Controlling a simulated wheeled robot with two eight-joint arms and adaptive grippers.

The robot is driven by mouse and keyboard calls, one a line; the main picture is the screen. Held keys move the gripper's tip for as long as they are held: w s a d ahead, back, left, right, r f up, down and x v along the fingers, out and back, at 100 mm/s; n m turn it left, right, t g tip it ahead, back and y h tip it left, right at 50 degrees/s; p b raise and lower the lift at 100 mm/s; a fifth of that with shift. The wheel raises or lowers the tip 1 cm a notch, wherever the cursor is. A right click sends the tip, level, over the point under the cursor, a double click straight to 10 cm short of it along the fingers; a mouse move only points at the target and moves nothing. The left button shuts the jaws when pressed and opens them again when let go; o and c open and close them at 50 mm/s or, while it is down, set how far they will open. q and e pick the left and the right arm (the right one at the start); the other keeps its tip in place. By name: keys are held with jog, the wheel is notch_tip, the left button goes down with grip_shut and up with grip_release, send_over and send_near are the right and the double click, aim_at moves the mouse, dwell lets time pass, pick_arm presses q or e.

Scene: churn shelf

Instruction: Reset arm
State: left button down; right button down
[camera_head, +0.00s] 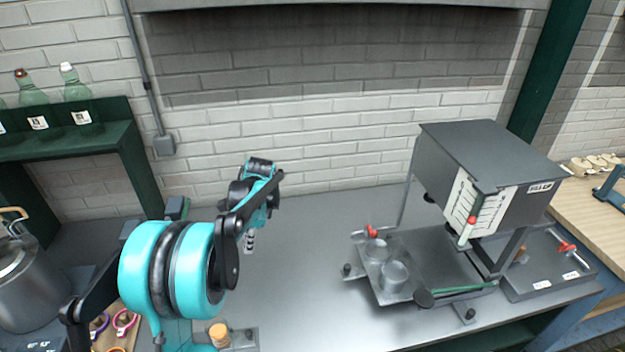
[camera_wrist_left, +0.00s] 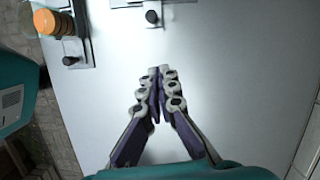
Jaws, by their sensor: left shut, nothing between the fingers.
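My left arm comes in from the left in the head view, with teal and black links. My left gripper (camera_head: 249,240) hangs over the left-middle part of the grey bench (camera_head: 310,290), pointing down. Its fingers are mostly hidden behind the arm there. In the left wrist view the left gripper (camera_wrist_left: 160,72) is shut with its fingertips together and nothing between them. Bare bench top lies below and around the fingers. My right gripper is in neither view.
A grey machine (camera_head: 480,170) with a plate and metal cups (camera_head: 393,275) stands at right. A kettle (camera_head: 25,275) is at far left, below a green shelf with bottles (camera_head: 78,95). A small fixture with an orange-topped part (camera_head: 219,334) lies near the front. The bench middle is clear.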

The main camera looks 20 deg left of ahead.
pick_arm(q)
jog(key=s+d+r+n+t+b, duration=0.35)
jog(key=s+d, duration=0.35)
jog(key=d, duration=0.5)
jog(key=s+d+f+n+t+h+b, duration=0.2)
jog(key=s+d+f+n+t, duration=0.2)
jog(key=s+d, duration=0.4)
jog(key=shift+s+d+n+t, duration=0.25)
jog(key=shift+d+n+t, duration=0.5)
jog(key=shift+d+n, duration=0.35)
jog(key=shift+a, duration=0.1)
